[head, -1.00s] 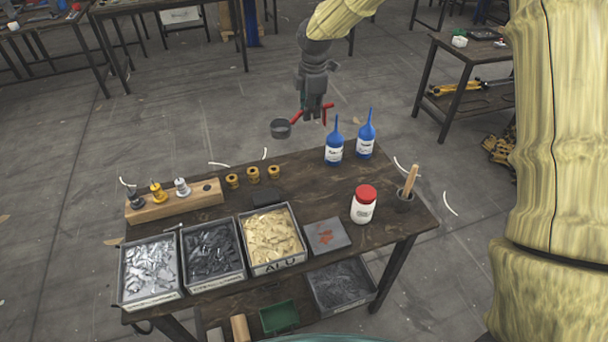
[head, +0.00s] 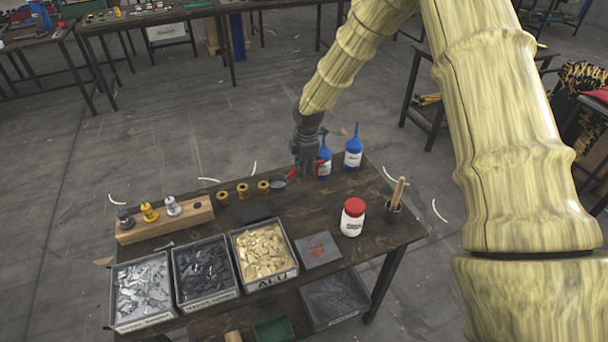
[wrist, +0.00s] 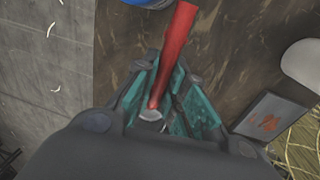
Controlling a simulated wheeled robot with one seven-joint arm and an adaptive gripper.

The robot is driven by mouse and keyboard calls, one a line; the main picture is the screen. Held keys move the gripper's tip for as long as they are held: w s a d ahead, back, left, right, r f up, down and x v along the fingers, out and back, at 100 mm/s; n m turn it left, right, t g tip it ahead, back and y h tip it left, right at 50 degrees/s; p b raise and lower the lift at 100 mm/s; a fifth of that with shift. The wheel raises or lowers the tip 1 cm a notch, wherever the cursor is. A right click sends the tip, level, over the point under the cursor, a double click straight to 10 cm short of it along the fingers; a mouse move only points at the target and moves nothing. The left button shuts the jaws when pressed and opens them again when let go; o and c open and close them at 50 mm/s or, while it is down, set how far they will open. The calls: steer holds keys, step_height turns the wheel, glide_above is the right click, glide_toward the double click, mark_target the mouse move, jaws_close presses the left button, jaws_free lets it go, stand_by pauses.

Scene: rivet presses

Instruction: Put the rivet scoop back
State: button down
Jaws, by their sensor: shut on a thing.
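The rivet scoop has a small grey cup (head: 278,182) and a red handle, which also shows in the wrist view (wrist: 177,45). My gripper (head: 304,174) is shut on the red handle. It points down near the back edge of the dark wooden table (head: 340,268), just left of two blue bottles. I cannot tell whether the cup touches the table.
Blue bottles (head: 353,147) stand close right of my gripper. Brass bushings (head: 243,191) and a wooden block with fittings (head: 165,221) lie left. Parts bins (head: 264,252), a grey plate (head: 318,250), a red-capped jar (head: 352,218) and a brush cup (head: 393,210) stand nearer. Middle tabletop is mostly clear.

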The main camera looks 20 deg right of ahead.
steer(key=shift+f+p, duration=0.55)
steer(key=shift+f, duration=1.4)
steer(key=shift+f, duration=0.15)
steer(key=c, duration=1.5)
jaws_free()
steer(key=shift+s+r+b, duration=0.25)
steer(key=shift+r+b, duration=0.2)
steer(key=shift+r, duration=1.6)
steer(key=shift+s+r+b, duration=0.3)
steer(key=shift+r+b, duration=0.2)
steer(key=shift+r, duration=1.5)
steer(key=shift+s+r+b, duration=0.25)
steer(key=shift+r+b, duration=0.2)
steer(key=shift+r, duration=1.6)
